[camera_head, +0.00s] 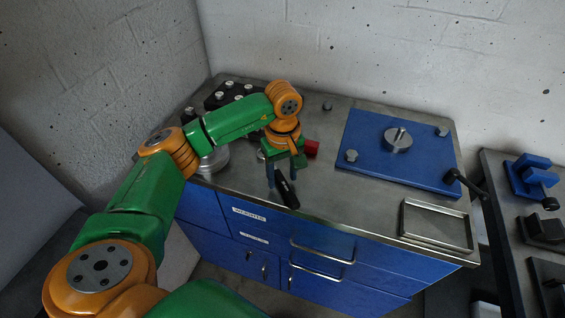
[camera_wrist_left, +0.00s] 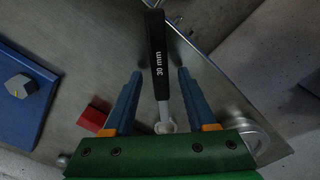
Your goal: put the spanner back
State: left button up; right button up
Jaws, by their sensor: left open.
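The spanner (camera_head: 287,190) has a black handle and lies at the front edge of the metal bench top. In the left wrist view the spanner (camera_wrist_left: 157,50) reads "30 mm", and its silver shank runs back between the fingers towards the palm. My left gripper (camera_head: 282,179) is open and points down over the spanner. In the left wrist view the fingers of the left gripper (camera_wrist_left: 160,74) stand on either side of it, with a gap on both sides. The spanner's silver end is partly hidden by the gripper body. My right gripper does not show.
A red block (camera_head: 312,149) stands just right of the left gripper. A blue plate (camera_head: 365,165) with a metal disc (camera_head: 398,140) lies further right. An empty metal tray (camera_head: 436,240) is at the front right. A black holder (camera_head: 215,100) and a silver cylinder (camera_head: 214,162) are on the left.

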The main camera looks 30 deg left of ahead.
aim_at(283, 181)
pick_arm(q)
notch_tip(283, 181, up, 11)
jog(key=shift+r, duration=0.15)
dwell(0.4)
